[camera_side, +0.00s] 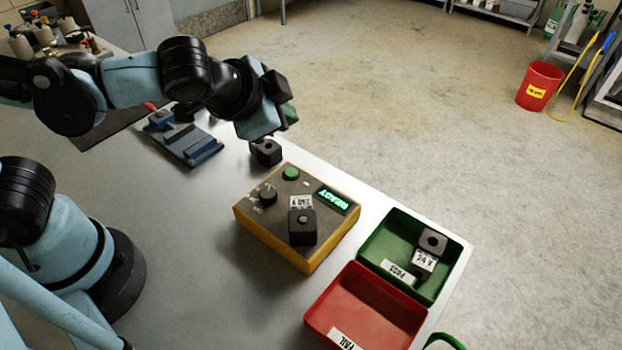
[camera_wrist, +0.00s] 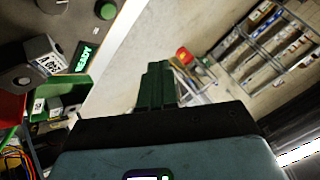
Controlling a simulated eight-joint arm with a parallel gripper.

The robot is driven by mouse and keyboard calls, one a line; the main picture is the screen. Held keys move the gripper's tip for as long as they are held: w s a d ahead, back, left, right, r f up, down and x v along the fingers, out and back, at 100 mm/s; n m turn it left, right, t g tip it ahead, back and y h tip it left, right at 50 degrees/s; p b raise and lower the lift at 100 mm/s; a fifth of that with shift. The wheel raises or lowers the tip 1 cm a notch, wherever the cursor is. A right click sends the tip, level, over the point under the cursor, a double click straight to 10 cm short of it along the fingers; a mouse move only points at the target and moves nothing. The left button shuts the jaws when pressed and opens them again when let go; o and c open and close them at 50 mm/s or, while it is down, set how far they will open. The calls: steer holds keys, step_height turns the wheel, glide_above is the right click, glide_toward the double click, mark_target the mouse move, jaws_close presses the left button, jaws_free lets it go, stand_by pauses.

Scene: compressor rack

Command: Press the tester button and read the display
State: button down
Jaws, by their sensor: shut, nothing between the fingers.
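The tester (camera_side: 252,226) is a yellow box with a dark top on the metal table. Its round green button (camera_side: 290,174) is on the far side and also shows in the wrist view (camera_wrist: 106,10). Its display (camera_side: 332,199) glows green and reads READY; it is also in the wrist view (camera_wrist: 84,57). A dark block (camera_side: 302,228) with a white label sits on the tester top. My gripper (camera_side: 290,115) is shut and empty, raised beyond the tester and apart from the button. Its green fingers (camera_wrist: 157,86) are together in the wrist view.
A green PASS tray (camera_side: 452,246) holds a labelled block (camera_side: 431,242). An empty red FAIL tray (camera_side: 366,302) stands beside it. A loose dark block (camera_side: 266,152) is on the table beyond the tester, below my gripper. A blue device (camera_side: 184,140) lies farther left.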

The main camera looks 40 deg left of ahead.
mark_target(289, 175)
steer(key=shift+d, duration=0.1)
stand_by(0.3)
steer(key=shift+f, duration=4.4)
steer(key=shift+f, duration=0.4)
steer(key=shift+f, duration=0.4)
steer(key=shift+r, duration=0.8)
